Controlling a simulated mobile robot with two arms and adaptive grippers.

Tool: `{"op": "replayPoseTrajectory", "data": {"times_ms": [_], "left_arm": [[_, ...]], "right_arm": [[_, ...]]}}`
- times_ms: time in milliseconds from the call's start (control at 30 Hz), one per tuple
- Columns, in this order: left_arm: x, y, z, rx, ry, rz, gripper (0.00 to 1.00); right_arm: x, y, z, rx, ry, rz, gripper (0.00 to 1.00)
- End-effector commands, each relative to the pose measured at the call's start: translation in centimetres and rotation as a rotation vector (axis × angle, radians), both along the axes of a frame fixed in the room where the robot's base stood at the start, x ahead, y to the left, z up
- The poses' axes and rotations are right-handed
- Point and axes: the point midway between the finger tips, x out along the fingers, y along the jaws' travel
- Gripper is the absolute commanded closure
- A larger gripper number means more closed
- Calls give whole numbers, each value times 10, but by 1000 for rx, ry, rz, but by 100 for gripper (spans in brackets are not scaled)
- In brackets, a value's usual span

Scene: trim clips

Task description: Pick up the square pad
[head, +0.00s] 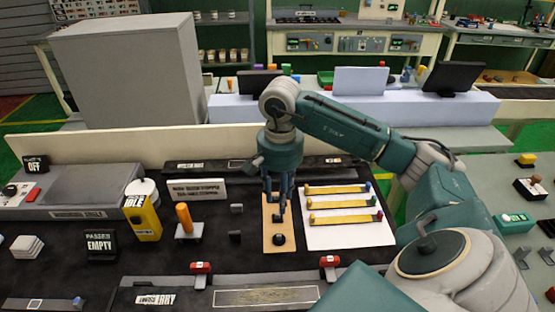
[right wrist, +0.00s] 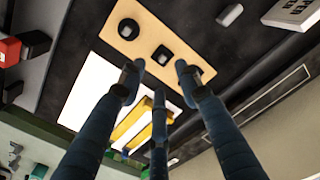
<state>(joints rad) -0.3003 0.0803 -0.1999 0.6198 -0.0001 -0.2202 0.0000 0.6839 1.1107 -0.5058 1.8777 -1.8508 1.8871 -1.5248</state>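A small dark square pad (right wrist: 162,55) lies on a tan board (right wrist: 141,36) in the right wrist view, beside a dark round pad (right wrist: 128,29). In the head view the board (head: 290,217) lies mid-table, with the round pad (head: 279,240) at its near end; the square pad is mostly hidden by my fingers. My right gripper (head: 278,208) points down over the board. Its fingers are spread, with nothing between them, and it also shows in the right wrist view (right wrist: 158,76). From these frames I cannot tell its exact height above the pad. My left gripper is not in view.
A white sheet with several yellow strips (head: 340,203) lies right of the board. Left of it stand an orange-handled tool (head: 184,217), a yellow box (head: 145,218) and an "EMPTY" sign (head: 100,244). Red clamps (head: 201,268) sit along the near edge. A low cream wall (head: 110,144) runs behind.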

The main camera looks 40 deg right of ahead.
Motion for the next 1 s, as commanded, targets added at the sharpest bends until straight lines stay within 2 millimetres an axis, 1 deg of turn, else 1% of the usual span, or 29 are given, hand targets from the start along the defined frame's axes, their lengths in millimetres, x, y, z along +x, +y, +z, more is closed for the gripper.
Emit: {"op": "replayPoseTrajectory", "data": {"times_ms": [167,333,400,500,733,767,800,833,1000], "left_arm": [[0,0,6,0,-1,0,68],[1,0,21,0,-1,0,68],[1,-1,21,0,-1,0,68],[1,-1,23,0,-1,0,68],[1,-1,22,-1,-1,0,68],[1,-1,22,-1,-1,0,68],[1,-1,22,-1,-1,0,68],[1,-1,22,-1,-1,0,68],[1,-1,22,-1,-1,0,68]], "right_arm": [[0,2,-12,2,3,0,66],[2,6,-37,2,5,0,66],[3,5,-47,2,3,-1,66],[3,5,-56,2,1,-1,66],[4,4,-58,0,-1,0,66],[4,4,-58,0,-1,0,68],[4,4,-58,0,-1,0,76],[4,4,-58,0,-1,0,81],[4,5,-58,0,-1,0,83]]}}
